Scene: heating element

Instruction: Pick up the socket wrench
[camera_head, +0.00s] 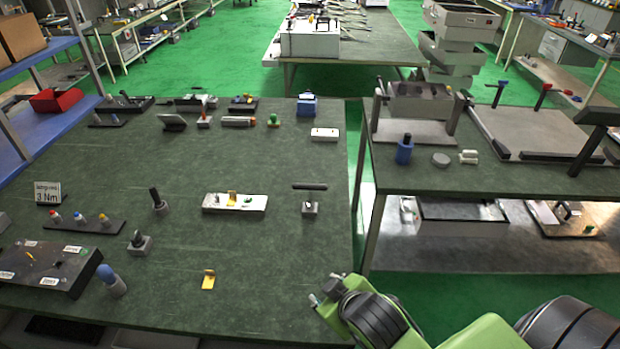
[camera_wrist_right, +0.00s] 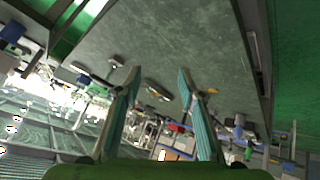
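In the head view, a tool with a dark horizontal bar (camera_head: 310,187) stands at a small grey block (camera_head: 310,209) near the right side of the left table; it may be the socket wrench, but it is too small to be sure. Another dark upright handle (camera_head: 156,196) stands in a grey base further left. My right gripper (camera_head: 323,292) is at the table's front right edge, nearer than these tools and apart from them. In the wrist view its two teal-padded fingers (camera_wrist_right: 159,80) are spread with nothing between them. My left gripper is not in view.
A white block with yellow parts (camera_head: 235,203) lies mid-table, and a yellow piece (camera_head: 208,279) lies nearer. Several small parts line the back and left. A second table (camera_head: 455,180) stands to the right across a gap. The front middle of the left table is mostly clear.

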